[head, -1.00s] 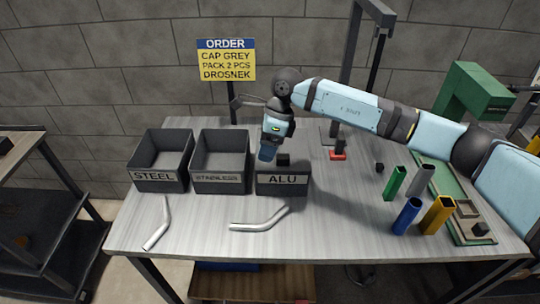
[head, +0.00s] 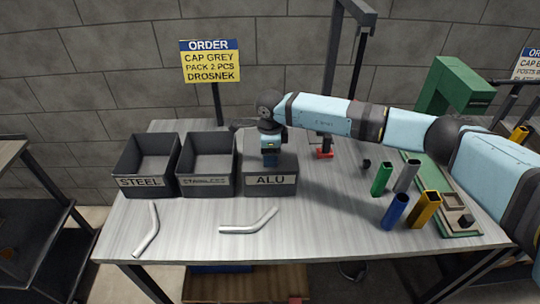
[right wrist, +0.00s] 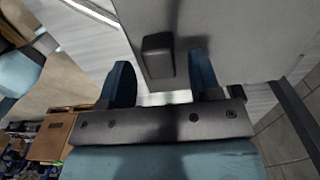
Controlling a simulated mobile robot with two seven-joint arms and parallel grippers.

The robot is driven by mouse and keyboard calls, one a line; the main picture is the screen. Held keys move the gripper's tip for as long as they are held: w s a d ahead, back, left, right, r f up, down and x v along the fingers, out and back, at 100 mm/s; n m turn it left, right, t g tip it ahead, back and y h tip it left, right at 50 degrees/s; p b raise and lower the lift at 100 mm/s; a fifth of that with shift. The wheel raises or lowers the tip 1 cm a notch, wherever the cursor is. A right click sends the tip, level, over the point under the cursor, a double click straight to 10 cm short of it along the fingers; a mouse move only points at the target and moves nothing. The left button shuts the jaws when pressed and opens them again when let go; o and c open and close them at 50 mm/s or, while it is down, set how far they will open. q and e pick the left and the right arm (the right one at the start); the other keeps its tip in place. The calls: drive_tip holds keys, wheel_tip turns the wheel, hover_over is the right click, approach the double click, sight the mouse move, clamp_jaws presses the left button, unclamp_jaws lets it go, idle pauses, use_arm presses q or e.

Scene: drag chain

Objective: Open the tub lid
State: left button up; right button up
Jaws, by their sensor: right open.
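The ALU tub (head: 270,181) stands at the right end of a row of three dark grey tubs. A flat grey lid (head: 287,160) covers its top. The lid also fills the upper middle of the right wrist view (right wrist: 215,35), with a dark block-shaped knob (right wrist: 158,55) on it. My right gripper (head: 270,161) is over the lid and hides the knob in the head view. In the right wrist view its blue fingers (right wrist: 162,82) are open and apart, with the knob showing between them; contact cannot be told. My left gripper is out of view.
The open STEEL tub (head: 140,182) and another open tub (head: 207,182) stand to the left. Two bent metal tubes (head: 147,232) (head: 249,222) lie in front. Coloured tubes (head: 395,211) stand at right. An order sign (head: 211,62) stands behind.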

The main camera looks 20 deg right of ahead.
drive_tip(key=shift+f, duration=1)
drive_tip(key=shift+c, duration=0.2)
